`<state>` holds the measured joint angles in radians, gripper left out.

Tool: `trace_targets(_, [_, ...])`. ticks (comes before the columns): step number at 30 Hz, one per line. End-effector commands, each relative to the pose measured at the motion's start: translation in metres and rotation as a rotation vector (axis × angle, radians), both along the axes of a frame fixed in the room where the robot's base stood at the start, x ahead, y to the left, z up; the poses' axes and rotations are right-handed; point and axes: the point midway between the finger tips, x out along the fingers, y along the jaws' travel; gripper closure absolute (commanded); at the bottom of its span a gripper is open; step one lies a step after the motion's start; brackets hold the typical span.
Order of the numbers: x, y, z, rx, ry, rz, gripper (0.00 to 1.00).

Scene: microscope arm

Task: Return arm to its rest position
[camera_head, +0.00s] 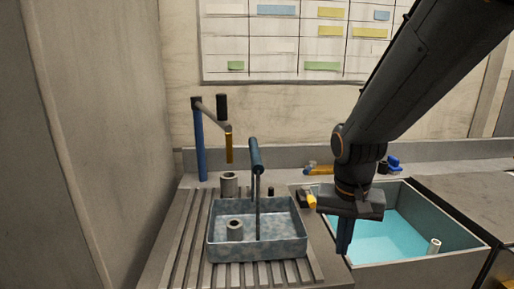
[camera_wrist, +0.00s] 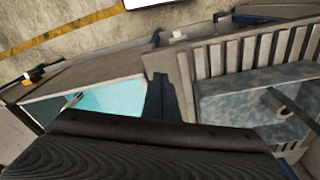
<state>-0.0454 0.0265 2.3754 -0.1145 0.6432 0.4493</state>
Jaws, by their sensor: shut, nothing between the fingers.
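A hinged arm (camera_head: 213,113) sits on a blue post (camera_head: 200,146) at the back left, carrying a black upright grip (camera_head: 221,107) and a yellow hanging piece (camera_head: 229,148). The yellow piece hangs above a grey cylinder (camera_head: 229,184). My gripper (camera_head: 344,240) points down, shut and empty, at the left edge of the turquoise basin, apart from the hinged arm. Its shut fingers show in the wrist view (camera_wrist: 160,98). The hinged arm is not clearly visible in the wrist view.
A marbled blue-grey tray (camera_head: 285,248) with a blue-handled spout above it stands on the ribbed drainboard (camera_head: 180,235), left of my gripper. The turquoise basin (camera_head: 460,259) lies to its right. Small yellow and blue items lie behind. The air between gripper and post is partly blocked by the spout.

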Motion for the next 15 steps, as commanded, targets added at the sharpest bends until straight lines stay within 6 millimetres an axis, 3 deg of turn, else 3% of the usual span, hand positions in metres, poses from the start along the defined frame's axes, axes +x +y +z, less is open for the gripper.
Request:
trace_targets(3, [-0.024, -0.001, -0.025, 0.019, 0.009, 0.126, 1.00])
trace_targets(9, [-0.057, -0.001, -0.055, 0.032, 0.004, 0.311, 1.00])
trace_targets(15, [-0.053, 0.001, -0.086, 0.036, 0.026, 0.317, 1.00])
